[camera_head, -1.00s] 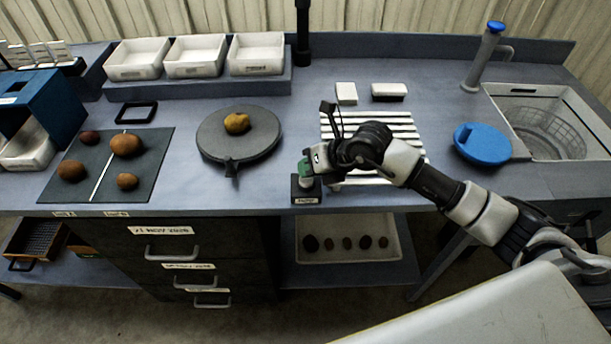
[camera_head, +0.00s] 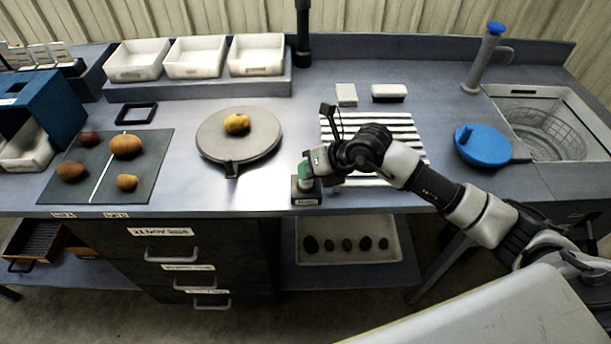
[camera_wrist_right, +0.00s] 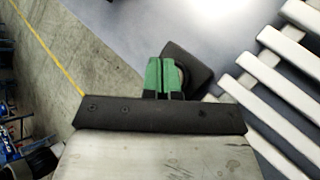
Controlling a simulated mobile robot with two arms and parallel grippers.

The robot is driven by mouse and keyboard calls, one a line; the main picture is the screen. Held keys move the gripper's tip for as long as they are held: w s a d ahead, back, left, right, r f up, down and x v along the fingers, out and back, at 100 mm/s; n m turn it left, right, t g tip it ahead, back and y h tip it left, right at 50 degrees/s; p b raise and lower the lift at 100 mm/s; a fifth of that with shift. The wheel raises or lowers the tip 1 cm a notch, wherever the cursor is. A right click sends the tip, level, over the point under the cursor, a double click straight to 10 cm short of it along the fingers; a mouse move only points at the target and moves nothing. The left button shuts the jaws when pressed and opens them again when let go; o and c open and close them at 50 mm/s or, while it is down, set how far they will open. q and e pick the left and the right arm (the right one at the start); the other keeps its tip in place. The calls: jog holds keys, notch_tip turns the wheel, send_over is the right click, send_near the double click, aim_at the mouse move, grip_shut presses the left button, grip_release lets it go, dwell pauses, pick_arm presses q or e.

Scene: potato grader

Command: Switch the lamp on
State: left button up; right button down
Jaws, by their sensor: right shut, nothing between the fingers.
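A small black switch box (camera_head: 306,196) with a label on its front stands at the worktop's front edge. My right gripper (camera_head: 304,178) is over it, its green fingertips pointing down onto its top. In the right wrist view the shut, empty green fingers (camera_wrist_right: 163,78) overlap the dark box (camera_wrist_right: 192,62), and a pale round part shows beside them. Whether they touch it is hard to tell. A black lamp post (camera_head: 303,35) rises at the back; its head is out of view. Bright light falls on the round plate (camera_head: 215,140) and the worktop around it. My left gripper is not in view.
A potato lies on the round plate. Several potatoes lie on a dark mat (camera_head: 60,155) at left. White bins (camera_head: 137,75) stand behind. A striped rack (camera_head: 400,118), blue lid (camera_head: 483,145) and sink (camera_head: 520,90) are at right. Drawers (camera_head: 170,255) sit below.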

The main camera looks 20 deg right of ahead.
jog(key=shift+r+p, duration=2.2)
jog(key=shift+r, duration=0.9)
